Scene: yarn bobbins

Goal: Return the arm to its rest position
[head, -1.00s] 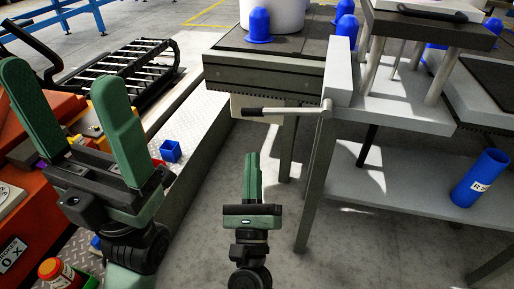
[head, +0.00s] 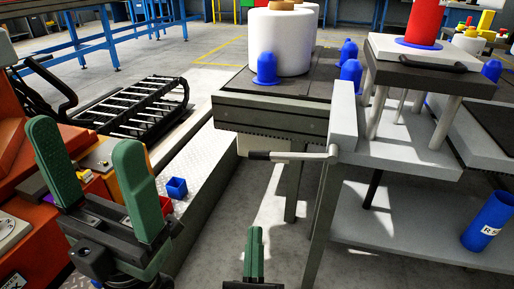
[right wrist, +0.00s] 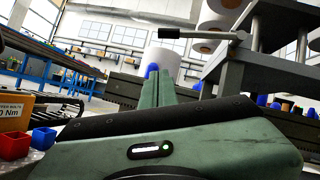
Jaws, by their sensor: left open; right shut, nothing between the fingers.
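My left gripper (head: 100,185) stands at the left of the head view with its two green fingers upright and wide apart, and nothing shows between them. My right gripper (head: 253,252) is at the bottom middle of the head view, over the grey floor. Its green fingers are together and empty. The shut fingers also show in the right wrist view (right wrist: 162,88), pointing up and away. Both grippers are apart from the tables and the bobbins.
A large white yarn bobbin (head: 279,43) and blue cones (head: 266,68) stand on the dark table (head: 265,120). A lever handle (head: 290,156) sticks out from the grey stand (head: 335,200). A blue tube (head: 488,220) is on its lower shelf. A small blue box (head: 176,187) sits left.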

